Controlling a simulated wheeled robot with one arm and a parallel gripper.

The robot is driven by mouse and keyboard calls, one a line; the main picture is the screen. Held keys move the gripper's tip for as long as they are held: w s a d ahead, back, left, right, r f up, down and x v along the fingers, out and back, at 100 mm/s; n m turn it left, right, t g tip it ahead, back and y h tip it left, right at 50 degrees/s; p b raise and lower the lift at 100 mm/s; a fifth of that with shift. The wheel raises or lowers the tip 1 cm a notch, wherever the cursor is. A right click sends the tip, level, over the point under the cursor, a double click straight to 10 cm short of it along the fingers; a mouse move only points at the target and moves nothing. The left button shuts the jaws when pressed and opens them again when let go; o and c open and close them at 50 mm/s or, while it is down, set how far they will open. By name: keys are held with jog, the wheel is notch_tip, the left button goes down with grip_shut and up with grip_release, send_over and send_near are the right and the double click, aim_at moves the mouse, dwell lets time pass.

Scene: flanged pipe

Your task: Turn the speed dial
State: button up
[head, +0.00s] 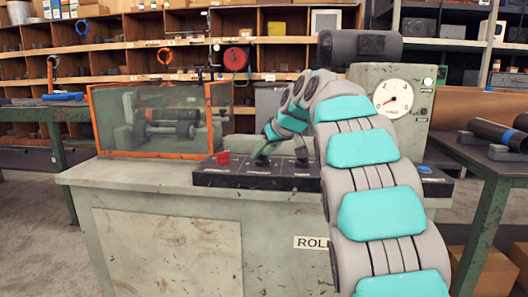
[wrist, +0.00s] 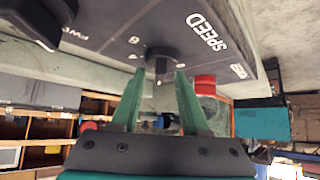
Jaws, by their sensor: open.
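In the wrist view the speed dial (wrist: 160,62) is a black knob on the dark control panel (wrist: 110,25), beside the printed word SPEED. My gripper (wrist: 160,71) is open. Its two green fingers point at the panel, with the tips on either side of the dial. I cannot tell whether either finger touches it. In the head view my arm reaches over the machine and my gripper (head: 264,152) is low at the panel (head: 235,179). The dial cannot be made out clearly there.
A red button (wrist: 204,82) stands close to the right finger; it also shows in the head view (head: 222,157). An orange-framed guard (head: 150,156) stands left of the panel. A round gauge (head: 393,98) is on the upright housing at the right. Another black knob (wrist: 40,22) lies farther along.

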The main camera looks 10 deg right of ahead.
grip_shut()
jog(key=shift+r, duration=0.1)
dwell(0.5)
jog(key=shift+s+a+r+m+h+p, duration=0.1)
jog(key=shift+a+r+m+h+p, duration=0.1)
jog(key=shift+m+h+p, duration=0.35)
jog(key=shift+d+f+m+t+h, duration=0.1)
jog(key=shift+f+m+t+h, duration=0.1)
jog(key=shift+m+t+h, duration=0.25)
grip_release()
